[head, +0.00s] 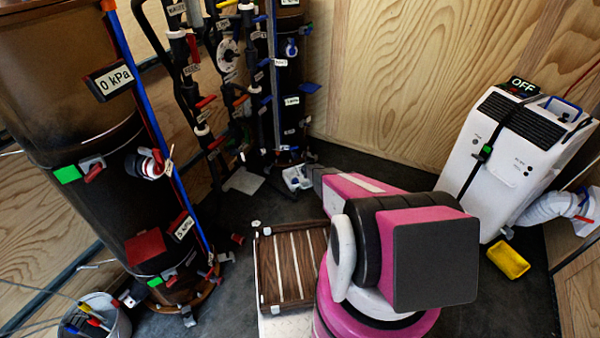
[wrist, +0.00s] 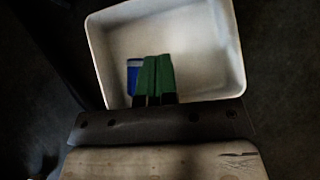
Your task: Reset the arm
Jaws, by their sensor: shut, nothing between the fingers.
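My arm is pink with dark grey and white parts and stretches forward from the lower right of the head view. Its dark end, my gripper (head: 314,172), is low near the floor in the middle of the room. In the wrist view my gripper (wrist: 157,58) shows as two green fingers side by side, shut and empty. They appear in front of a pale open bin (wrist: 240,65). A blue item (wrist: 133,76) shows beside the fingers, partly hidden by them. I cannot tell whether the fingers are inside the bin or above it.
Tall dark filter tanks (head: 60,110) and valved pipes (head: 228,60) stand left and behind. A wooden slatted tray (head: 290,265) lies near my arm. A bucket (head: 98,318) stands lower left.

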